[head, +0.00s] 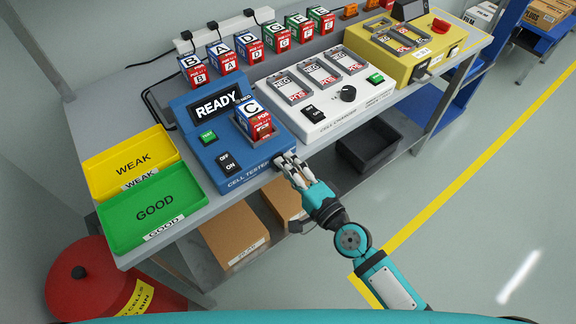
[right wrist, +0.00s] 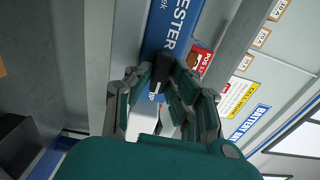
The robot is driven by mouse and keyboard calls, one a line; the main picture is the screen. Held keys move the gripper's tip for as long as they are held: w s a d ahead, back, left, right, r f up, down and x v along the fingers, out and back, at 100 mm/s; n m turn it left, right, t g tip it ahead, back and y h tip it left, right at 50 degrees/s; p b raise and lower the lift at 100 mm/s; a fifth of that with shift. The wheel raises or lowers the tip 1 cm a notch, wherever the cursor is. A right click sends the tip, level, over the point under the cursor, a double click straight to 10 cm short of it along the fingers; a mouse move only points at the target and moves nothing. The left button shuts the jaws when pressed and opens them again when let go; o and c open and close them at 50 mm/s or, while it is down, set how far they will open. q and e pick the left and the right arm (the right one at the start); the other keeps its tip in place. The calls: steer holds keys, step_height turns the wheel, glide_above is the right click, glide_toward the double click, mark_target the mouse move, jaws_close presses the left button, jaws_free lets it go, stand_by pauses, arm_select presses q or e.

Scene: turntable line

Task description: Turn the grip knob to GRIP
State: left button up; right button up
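My right gripper (head: 293,167) is at the front face of the blue cell tester (head: 205,160), low on its right side. In the right wrist view my right gripper (right wrist: 158,78) has its fingers bent inward from both sides onto a narrow black knob (right wrist: 160,68) with a white mark. White letters ending in "IP" show just beside the knob on a blue face. The fingers seem to touch the knob's sides; part of it is hidden. In the head view the gripper hides the knob. My left gripper is not in view.
The tester shows READY and holds a cell C (head: 259,123). A white unit (head: 315,128) with a black dial (head: 348,93) stands to its right, then a yellow unit (head: 425,70). Green GOOD (head: 120,240) and yellow WEAK (head: 97,175) trays lie left. A black bin (head: 395,150) is below.

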steer(key=o, duration=0.4)
steer(key=shift+c, duration=0.2)
